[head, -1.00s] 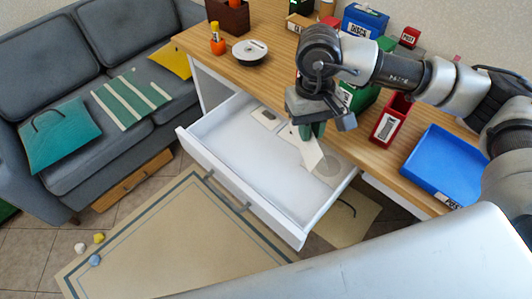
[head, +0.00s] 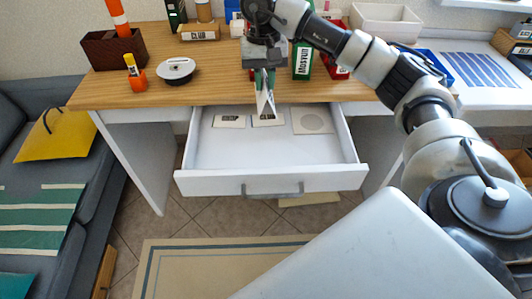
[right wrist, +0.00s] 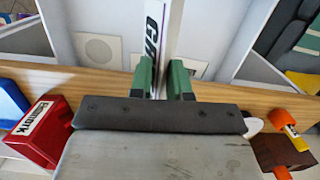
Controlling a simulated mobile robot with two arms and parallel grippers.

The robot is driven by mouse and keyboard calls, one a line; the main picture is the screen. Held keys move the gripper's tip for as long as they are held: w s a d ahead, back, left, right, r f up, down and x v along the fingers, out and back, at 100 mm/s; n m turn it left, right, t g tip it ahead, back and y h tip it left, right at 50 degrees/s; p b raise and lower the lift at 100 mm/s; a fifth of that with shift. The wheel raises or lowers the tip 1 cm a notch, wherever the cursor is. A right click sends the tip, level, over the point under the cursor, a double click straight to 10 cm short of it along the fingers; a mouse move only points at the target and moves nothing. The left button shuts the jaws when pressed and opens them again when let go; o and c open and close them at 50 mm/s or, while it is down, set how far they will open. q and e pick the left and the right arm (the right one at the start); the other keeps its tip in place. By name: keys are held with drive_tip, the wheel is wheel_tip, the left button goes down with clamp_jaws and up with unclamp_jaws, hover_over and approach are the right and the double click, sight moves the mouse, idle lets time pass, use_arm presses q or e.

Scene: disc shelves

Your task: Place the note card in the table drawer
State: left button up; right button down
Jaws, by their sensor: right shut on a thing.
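My right gripper (head: 265,80) is shut on a white note card (head: 265,104), which hangs upright below the green fingers over the back of the open drawer. In the right wrist view the note card (right wrist: 166,30) shows almost edge-on, with dark lettering, between the green fingertips (right wrist: 166,82). The white table drawer (head: 270,182) is pulled out; its front half is bare. I cannot tell if the held card touches the drawer floor.
A sofa (head: 40,210) stands at the left. A rug (head: 200,270) lies in front of the drawer.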

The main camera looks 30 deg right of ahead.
sight(269, 93)
drive_tip(key=shift+w+d+f+m, duration=0.2)
drive_tip(key=shift+d+f+m, duration=0.1)
drive_tip(key=shift+d+f, duration=0.6)
wheel_tip(269, 93, down, 16)
drive_tip(key=shift+f, duration=0.2)
drive_tip(key=c, duration=1.1)
unclamp_jaws()
drive_tip(key=shift+o, duration=0.2)
drive_tip(key=shift+r, duration=0.1)
drive_tip(key=r, duration=0.4)
drive_tip(key=w+r, duration=0.1)
drive_tip(key=r, duration=0.7)
drive_tip(key=shift+w+d, duration=0.3)
drive_tip(key=shift+d, duration=0.1)
drive_tip(key=shift+f, duration=0.1)
